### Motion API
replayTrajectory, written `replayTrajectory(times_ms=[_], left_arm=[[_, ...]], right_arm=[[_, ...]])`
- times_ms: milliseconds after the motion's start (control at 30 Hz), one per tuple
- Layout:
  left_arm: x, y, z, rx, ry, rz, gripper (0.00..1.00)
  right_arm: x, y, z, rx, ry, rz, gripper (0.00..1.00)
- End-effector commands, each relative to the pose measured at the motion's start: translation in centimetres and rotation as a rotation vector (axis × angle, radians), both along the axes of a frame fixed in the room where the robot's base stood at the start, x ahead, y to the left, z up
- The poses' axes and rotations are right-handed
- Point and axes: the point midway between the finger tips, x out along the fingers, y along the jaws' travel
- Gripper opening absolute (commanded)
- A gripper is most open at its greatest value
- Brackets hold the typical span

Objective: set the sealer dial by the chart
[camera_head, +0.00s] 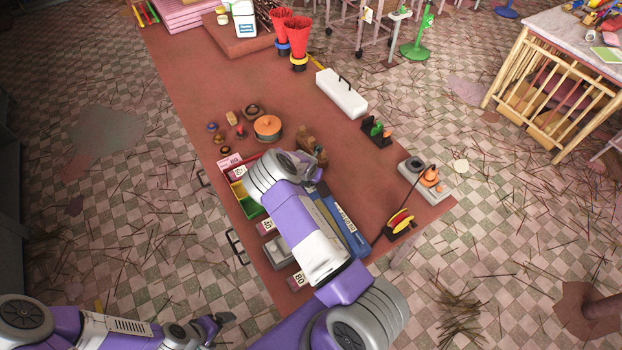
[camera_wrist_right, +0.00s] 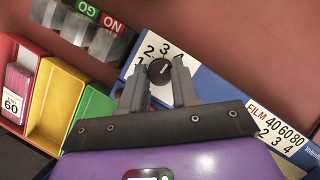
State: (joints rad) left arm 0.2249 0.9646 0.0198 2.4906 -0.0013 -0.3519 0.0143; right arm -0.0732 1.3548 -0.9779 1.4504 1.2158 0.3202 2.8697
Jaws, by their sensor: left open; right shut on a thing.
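The blue sealer (camera_head: 345,222) lies on the red-brown table, partly hidden by my right arm. In the right wrist view its black dial (camera_wrist_right: 159,72) has a white pointer mark slanting up and right, near the 3 on the white scale (camera_wrist_right: 149,50). My right gripper (camera_wrist_right: 158,80) is shut on the dial, one finger on each side. The chart (camera_wrist_right: 279,130) on the sealer reads FILM 40 60 80 above 2 3 4. My left gripper (camera_head: 217,326) is open and empty at the lower left, away from the table.
A pink pack marked 60 (camera_wrist_right: 15,95) stands in a red bin, beside yellow and green bins. A GO/NO block (camera_wrist_right: 90,25) is behind them. Cards marked 40 (camera_head: 266,226) and 80 (camera_head: 298,279) lie along the table's left edge. A white box (camera_head: 341,93) stands farther back.

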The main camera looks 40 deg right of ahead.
Motion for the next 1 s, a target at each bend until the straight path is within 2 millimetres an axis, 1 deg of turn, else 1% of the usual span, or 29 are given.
replayTrajectory(times_ms=[133, 167, 300, 333, 567, 667, 767, 1000], left_arm=[[0.0, 0.0, 0.0, 0.000, 0.000, 0.000, 0.92], [0.0, 0.0, 0.0, 0.000, 0.000, 0.000, 0.92], [0.0, 0.0, 0.0, 0.000, 0.000, 0.000, 0.92], [0.0, 0.0, 0.0, 0.000, 0.000, 0.000, 0.92], [0.0, 0.0, 0.0, 0.000, 0.000, 0.000, 0.92], [0.0, 0.0, 0.0, 0.000, 0.000, 0.000, 0.92], [0.0, 0.0, -0.1, 0.000, 0.000, 0.000, 0.92], [0.0, 0.0, -0.3, 0.000, 0.000, 0.000, 0.92]], right_arm=[[0.0, 0.0, 0.0, 0.001, -0.001, 0.000, 0.00], [0.0, 0.0, 0.0, 0.001, -0.001, 0.000, 0.31], [0.0, 0.0, 0.0, 0.001, -0.001, 0.000, 0.53], [0.0, 0.0, 0.0, 0.001, -0.001, 0.000, 0.55], [0.0, 0.0, 0.0, 0.001, 0.000, 0.001, 0.55], [-0.1, 0.1, 0.4, 0.001, -0.001, 0.000, 0.55], [-0.2, 0.5, 1.5, 0.000, -0.002, 0.000, 0.55], [-1.2, 1.8, 5.2, 0.002, -0.002, 0.001, 0.55]])
